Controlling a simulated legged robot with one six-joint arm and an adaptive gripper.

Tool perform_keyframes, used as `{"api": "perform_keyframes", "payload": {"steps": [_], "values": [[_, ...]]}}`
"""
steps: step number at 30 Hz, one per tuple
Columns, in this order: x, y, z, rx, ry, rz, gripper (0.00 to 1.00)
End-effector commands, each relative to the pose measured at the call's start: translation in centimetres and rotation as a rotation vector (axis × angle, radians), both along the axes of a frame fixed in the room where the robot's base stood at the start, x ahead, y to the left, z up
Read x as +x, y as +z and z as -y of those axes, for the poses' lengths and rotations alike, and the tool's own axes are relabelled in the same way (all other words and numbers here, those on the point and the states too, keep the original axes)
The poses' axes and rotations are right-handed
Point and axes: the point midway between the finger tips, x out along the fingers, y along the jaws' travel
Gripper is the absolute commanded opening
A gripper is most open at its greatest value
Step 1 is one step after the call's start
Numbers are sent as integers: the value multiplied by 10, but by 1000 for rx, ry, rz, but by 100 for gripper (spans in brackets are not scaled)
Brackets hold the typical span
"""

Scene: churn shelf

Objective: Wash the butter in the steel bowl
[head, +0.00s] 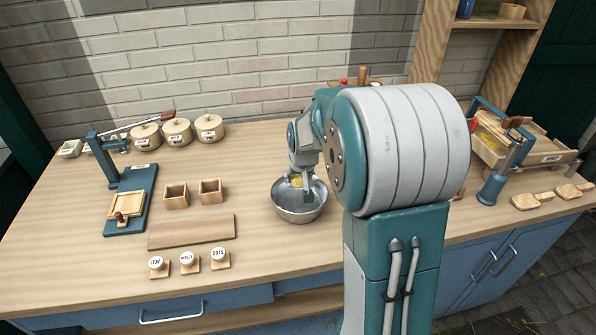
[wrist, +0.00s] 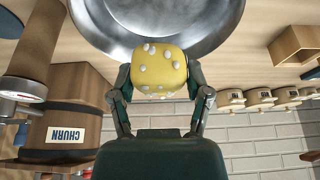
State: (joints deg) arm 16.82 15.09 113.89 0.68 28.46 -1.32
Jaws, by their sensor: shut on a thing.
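The steel bowl (head: 300,213) stands on the wooden counter in the middle of the head view. The butter (wrist: 160,73) is a yellow rounded lump with pale droplets on it. My gripper (wrist: 160,85) is shut on the butter, with one finger on each side. In the head view my gripper (head: 298,184) holds the butter over the bowl, at or just above its rim height. The bowl also shows behind the butter in the wrist view (wrist: 215,35). My arm hides part of the counter to the right of the bowl.
A teal press (head: 130,200) and lidded crocks (head: 177,132) stand farther left. A barrel labelled CHURN (wrist: 66,112) is close by in the wrist view.

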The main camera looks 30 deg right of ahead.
Motion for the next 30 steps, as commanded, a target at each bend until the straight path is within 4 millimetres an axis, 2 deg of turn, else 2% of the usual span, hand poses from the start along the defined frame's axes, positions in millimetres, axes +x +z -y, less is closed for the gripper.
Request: {"api": "perform_keyframes", "payload": {"steps": [30], "values": [[-1, -76, 0, 0, 0, -2, 16]]}}
